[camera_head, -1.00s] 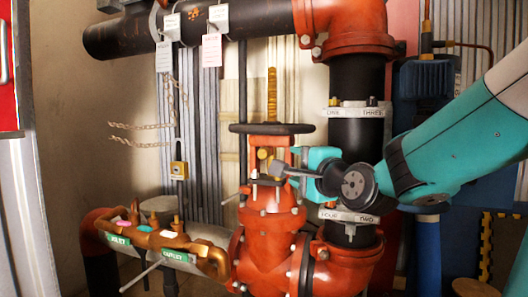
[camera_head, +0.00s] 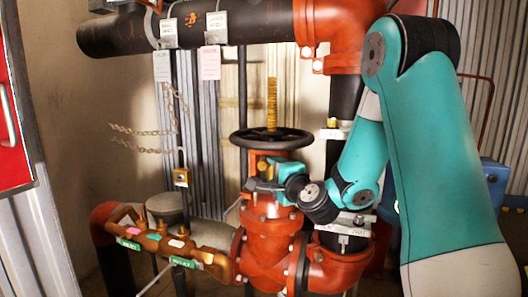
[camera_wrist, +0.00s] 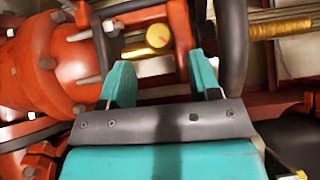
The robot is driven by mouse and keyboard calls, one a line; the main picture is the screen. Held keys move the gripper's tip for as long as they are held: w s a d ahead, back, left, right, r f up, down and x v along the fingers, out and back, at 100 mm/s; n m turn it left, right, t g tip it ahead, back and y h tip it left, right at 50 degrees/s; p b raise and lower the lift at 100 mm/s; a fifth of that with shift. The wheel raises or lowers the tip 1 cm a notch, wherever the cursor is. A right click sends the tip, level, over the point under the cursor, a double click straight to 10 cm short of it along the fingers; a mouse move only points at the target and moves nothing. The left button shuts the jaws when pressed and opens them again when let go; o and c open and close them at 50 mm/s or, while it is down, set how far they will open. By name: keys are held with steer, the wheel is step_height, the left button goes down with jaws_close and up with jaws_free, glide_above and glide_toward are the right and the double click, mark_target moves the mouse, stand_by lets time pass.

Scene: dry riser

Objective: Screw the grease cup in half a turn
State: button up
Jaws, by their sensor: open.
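A red gate valve (camera_head: 268,235) stands upright with a black handwheel (camera_head: 272,138) and a threaded brass stem (camera_head: 272,98) above it. The grease cup seems to be the round brass cap (camera_wrist: 158,37) in the wrist view, at the valve's yoke. My gripper (camera_head: 256,185) is at the yoke below the handwheel in the head view. In the wrist view my gripper (camera_wrist: 159,62) is open, and the brass cap shows between and beyond its two teal fingers, with no contact visible. In the head view my gripper and wrist partly cover this area.
Black pipes with red elbows frame the valve. At the left are a brass pipe assembly (camera_head: 165,240) with green tags, a padlock (camera_head: 181,177) and hanging chains (camera_head: 130,137). In the wrist view, dark handwheel parts (camera_wrist: 232,50) run close beside the right finger.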

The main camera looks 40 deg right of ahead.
mark_target(267, 165)
steer(key=w+p, duration=0.3)
steer(key=w+d+p, duration=0.1)
steer(key=w, duration=0.1)
steer(key=shift+w+r, duration=0.2)
steer(key=shift+r, duration=0.1)
steer(key=shift+w+f+p, duration=0.25)
steer(key=shift+w+p, duration=0.35)
steer(key=shift+w, duration=0.05)
steer(key=c, duration=0.9)
